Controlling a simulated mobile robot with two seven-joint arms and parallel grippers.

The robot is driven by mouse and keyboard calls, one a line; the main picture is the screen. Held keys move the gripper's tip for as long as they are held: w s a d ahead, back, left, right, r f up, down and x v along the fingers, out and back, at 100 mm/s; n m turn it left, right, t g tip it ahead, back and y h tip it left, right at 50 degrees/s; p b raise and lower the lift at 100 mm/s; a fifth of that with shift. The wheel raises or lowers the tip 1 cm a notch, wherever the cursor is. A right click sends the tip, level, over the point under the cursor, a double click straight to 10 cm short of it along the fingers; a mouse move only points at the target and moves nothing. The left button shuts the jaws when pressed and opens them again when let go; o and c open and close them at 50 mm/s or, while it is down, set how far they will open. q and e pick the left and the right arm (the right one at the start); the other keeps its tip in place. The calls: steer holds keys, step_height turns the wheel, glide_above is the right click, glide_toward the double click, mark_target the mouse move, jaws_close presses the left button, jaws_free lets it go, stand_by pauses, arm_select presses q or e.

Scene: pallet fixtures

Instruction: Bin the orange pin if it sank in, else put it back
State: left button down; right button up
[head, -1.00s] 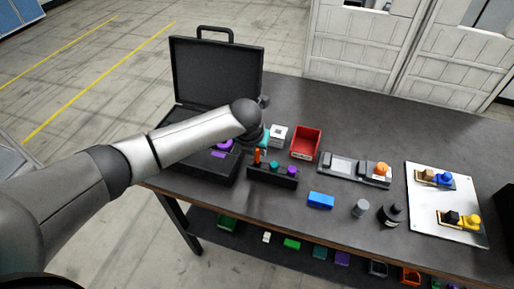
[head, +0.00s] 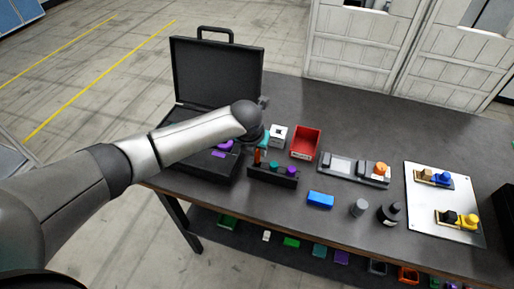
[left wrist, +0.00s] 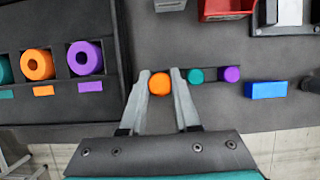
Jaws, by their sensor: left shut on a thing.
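My left gripper (left wrist: 160,78) is shut on the orange pin (left wrist: 160,85), with one finger on each side of its round top. In the head view the orange pin (head: 257,158) stands upright at the left end of a black block (head: 283,182), under my wrist. It shows taller there than the teal pin (head: 274,167) and the purple pin (head: 291,170) in the same block. Whether its lower end is still inside the block cannot be told. A red bin (head: 305,142) stands behind the block and looks empty. My right gripper is not in view.
An open black case (left wrist: 61,118) at left holds teal, orange and purple rings. A white block (head: 278,135), a blue block (head: 320,199), a grey fixture (head: 350,173) and a white board (head: 430,215) are on the table. Bare table lies behind the red bin.

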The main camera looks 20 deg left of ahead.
arm_select(q)
steer(key=shift+f+b, duration=0.8)
steer(key=shift+f, duration=0.4)
stand_by(0.5)
steer(key=shift+c, duration=0.8)
jaws_free()
steer(key=shift+s+d, duration=0.1)
step_height(320, 180, up, 9)
steer(key=p, duration=0.9)
steer(key=shift+r, duration=0.1)
stand_by(0.3)
